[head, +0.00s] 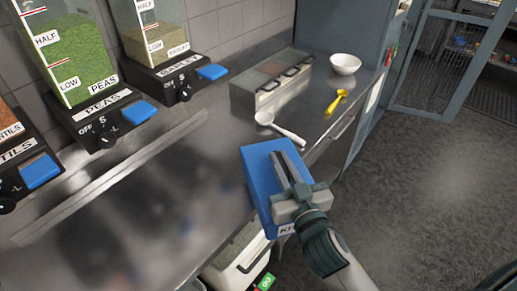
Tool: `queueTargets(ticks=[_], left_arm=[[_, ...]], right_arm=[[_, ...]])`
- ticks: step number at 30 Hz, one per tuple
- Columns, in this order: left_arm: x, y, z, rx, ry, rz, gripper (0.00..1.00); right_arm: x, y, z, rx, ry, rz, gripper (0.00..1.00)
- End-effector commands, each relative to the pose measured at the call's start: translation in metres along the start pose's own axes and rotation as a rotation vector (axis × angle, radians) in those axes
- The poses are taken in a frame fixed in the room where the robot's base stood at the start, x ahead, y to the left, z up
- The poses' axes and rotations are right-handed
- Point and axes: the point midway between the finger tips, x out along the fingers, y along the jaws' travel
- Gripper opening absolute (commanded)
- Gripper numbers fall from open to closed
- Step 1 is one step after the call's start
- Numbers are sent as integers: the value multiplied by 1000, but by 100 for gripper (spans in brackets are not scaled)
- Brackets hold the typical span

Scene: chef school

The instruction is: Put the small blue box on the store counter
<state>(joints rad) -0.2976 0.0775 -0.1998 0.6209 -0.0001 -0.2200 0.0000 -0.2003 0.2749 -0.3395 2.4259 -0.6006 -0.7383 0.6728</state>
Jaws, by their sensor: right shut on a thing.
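The small blue box (258,168) is in the middle of the head view, with part of a white label at its lower edge. My right gripper (286,168) is shut on the blue box from its right side. The box appears at the front edge of the metal counter (150,195); I cannot tell whether it touches the counter. The gripper covers part of the box's right side. My left gripper is not in view.
Dispensers of peas (82,55) and barley (155,40) stand along the wall. A metal container (250,103), white scoop (285,132), yellow scoop (336,101) and white bowl (345,63) are at the counter's far end. A white bin (228,279) is below. The near counter is clear.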

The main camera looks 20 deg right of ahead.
Motion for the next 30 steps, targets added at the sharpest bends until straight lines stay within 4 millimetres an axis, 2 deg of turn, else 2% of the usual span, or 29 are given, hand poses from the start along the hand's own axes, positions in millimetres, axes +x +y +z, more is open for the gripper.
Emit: queueTargets(ticks=[3,12,30], left_arm=[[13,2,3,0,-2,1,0],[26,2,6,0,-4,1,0],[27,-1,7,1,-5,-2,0]], right_arm=[[11,0,5,-1,7,-1,0],[29,0,10,-4,4,-2,0],[33,-1,9,-4,3,-6,0]])
